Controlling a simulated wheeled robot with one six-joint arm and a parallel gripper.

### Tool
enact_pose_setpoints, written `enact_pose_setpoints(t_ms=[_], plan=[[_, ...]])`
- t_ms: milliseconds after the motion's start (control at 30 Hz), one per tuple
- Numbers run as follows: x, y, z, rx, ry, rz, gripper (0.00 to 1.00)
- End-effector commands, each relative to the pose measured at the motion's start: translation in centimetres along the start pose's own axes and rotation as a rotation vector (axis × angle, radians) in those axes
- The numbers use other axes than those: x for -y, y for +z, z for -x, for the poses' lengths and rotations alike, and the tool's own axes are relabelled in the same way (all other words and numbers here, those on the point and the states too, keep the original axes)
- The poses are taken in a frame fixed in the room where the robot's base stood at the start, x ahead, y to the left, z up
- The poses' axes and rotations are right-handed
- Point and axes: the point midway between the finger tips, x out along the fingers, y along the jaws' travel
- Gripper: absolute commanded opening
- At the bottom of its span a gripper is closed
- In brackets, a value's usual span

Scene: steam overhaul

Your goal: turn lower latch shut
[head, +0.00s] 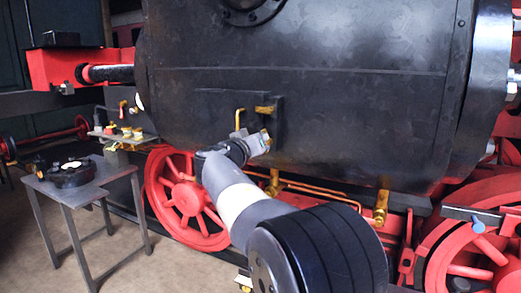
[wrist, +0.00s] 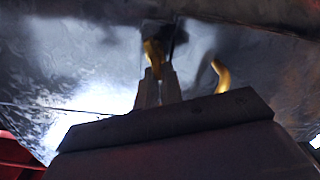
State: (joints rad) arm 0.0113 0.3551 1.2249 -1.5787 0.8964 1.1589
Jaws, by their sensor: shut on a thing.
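The dark boiler (head: 330,110) carries a raised dark plate (head: 217,106) on its side. A brass latch (head: 264,109) lies roughly level at the plate's upper right, and a bent brass handle (head: 239,119) stands to its left. My gripper (head: 266,138) is against the plate below that latch, with a little brass showing at its fingertips. In the wrist view, my gripper's fingers (wrist: 157,86) are closed around a brass piece (wrist: 153,50), which I take as the lower latch; its turn angle is mostly hidden. A curved brass handle (wrist: 220,76) shows to the right, apart from the fingers.
A grey table (head: 95,180) with a dark device (head: 70,172) stands at the left. A shelf with brass fittings (head: 122,136) is behind it. Red wheels (head: 160,205) and brass pipes (head: 320,191) lie below the boiler. Bare floor shows at lower left.

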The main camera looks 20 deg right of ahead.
Motion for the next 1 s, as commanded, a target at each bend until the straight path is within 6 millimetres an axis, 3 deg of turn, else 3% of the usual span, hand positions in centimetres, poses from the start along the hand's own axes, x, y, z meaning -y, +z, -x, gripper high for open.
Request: enact_pose_setpoints(t_ms=[1000], plan=[[1.7,0.8,0.0,0.002,-0.001,0.937,0.0]])
